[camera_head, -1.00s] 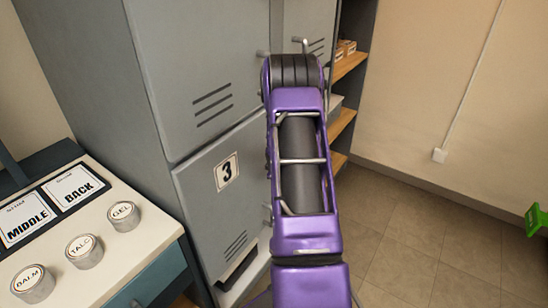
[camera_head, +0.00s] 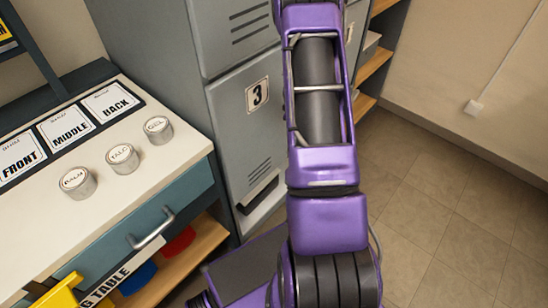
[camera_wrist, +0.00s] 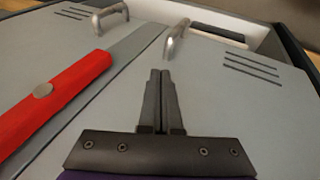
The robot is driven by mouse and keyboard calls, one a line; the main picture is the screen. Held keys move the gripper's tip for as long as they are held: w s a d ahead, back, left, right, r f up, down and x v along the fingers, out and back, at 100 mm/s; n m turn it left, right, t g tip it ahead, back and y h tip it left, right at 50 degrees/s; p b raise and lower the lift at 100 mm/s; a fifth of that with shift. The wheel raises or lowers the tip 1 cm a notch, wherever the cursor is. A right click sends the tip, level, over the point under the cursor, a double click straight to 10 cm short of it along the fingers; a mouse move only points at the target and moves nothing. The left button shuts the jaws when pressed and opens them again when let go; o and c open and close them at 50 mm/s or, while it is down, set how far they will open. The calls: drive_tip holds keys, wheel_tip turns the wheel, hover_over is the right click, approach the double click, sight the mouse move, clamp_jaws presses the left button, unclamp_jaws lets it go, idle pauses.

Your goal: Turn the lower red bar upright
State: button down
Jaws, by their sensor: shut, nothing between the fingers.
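A red bar (camera_wrist: 50,95) with a round silver pivot shows at the left of the wrist view. It slants across the seam beside a grey locker door, and its lower left end is cut off by the picture edge. My gripper (camera_wrist: 161,75) is shut and empty, with its fingers pressed together in front of the grey door (camera_wrist: 225,95), to the right of the bar and apart from it. The head view shows my purple arm but neither the gripper nor the red bar. Whether this is the lower bar I cannot tell.
A metal handle (camera_wrist: 174,40) stands out just beyond my fingertips, and another handle (camera_wrist: 110,16) is farther left. In the head view, locker door 3 (camera_head: 240,125) is beside my arm. A table (camera_head: 110,195) with several tins is at the left. Floor at the right is clear.

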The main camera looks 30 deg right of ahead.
drive_tip(key=s+a, duration=0.9)
drive_tip(key=a, duration=0.4)
drive_tip(key=shift+s+a, duration=0.25)
drive_tip(key=shift+a, duration=0.15)
